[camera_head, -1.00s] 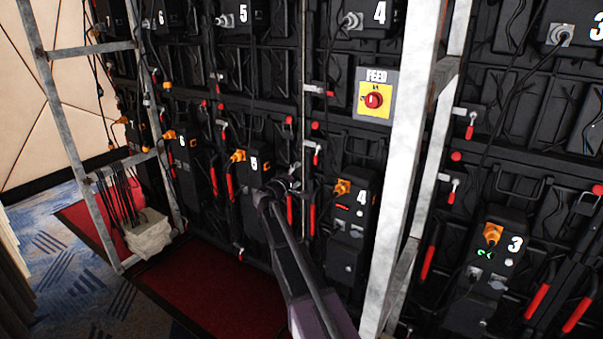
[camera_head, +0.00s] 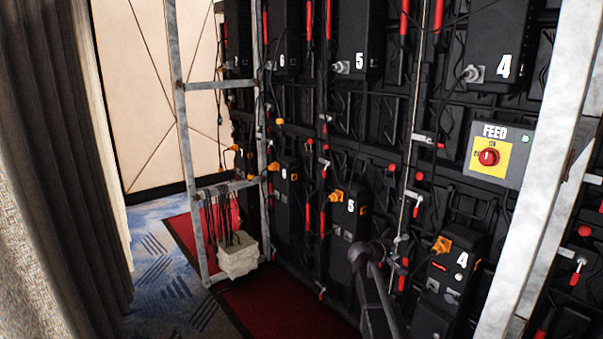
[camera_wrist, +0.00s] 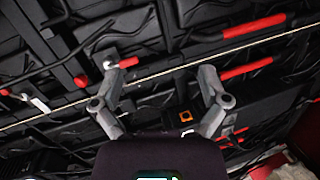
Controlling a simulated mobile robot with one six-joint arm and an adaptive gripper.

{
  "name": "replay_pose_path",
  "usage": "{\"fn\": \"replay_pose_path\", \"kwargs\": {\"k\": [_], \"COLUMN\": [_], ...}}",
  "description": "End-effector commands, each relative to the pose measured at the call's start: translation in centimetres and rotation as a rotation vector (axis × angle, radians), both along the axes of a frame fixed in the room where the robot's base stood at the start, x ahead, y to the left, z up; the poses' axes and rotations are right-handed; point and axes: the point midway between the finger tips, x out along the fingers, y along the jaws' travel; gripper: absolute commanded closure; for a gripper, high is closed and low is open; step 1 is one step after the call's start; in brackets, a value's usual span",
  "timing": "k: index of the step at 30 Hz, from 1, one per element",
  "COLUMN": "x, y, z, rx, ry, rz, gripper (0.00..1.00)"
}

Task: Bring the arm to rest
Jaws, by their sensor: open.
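My arm (camera_head: 378,300) reaches up from the lower middle of the head view, in front of the video wall's back between boxes 5 and 4. My gripper shows in the wrist view (camera_wrist: 160,82) with its two fingers spread apart. Nothing is between the fingers. Behind them are black panels, a thin pale cable and red handles (camera_wrist: 255,26). In the head view the gripper's end is small and dark, and its gap to the wall cannot be judged.
The wall carries numbered boxes, such as box 4 (camera_head: 447,290), and a FEED switch (camera_head: 490,157). A metal post (camera_head: 545,190) stands at right, a ladder-like frame (camera_head: 187,150) at left. A pale block (camera_head: 238,257) sits by the frame. A curtain (camera_head: 60,150) hangs far left; blue carpet (camera_head: 165,270) is open.

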Motion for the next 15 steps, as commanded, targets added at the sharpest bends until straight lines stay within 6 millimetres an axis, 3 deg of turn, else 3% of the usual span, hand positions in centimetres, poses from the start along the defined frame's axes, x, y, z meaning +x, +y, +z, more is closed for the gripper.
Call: {"fn": "replay_pose_path", "kwargs": {"k": [1,8,15], "x": [-2.0,-8.7,-15.8], "y": [0.1,1.7,4.9], "z": [-0.9,-5.5,-9.8], "rx": [0.055,0.337,0.63], "ry": [0.007,0.064,0.157], "rz": [-0.022,-0.127,-0.22], "gripper": [0.06,0.06,0.06]}}
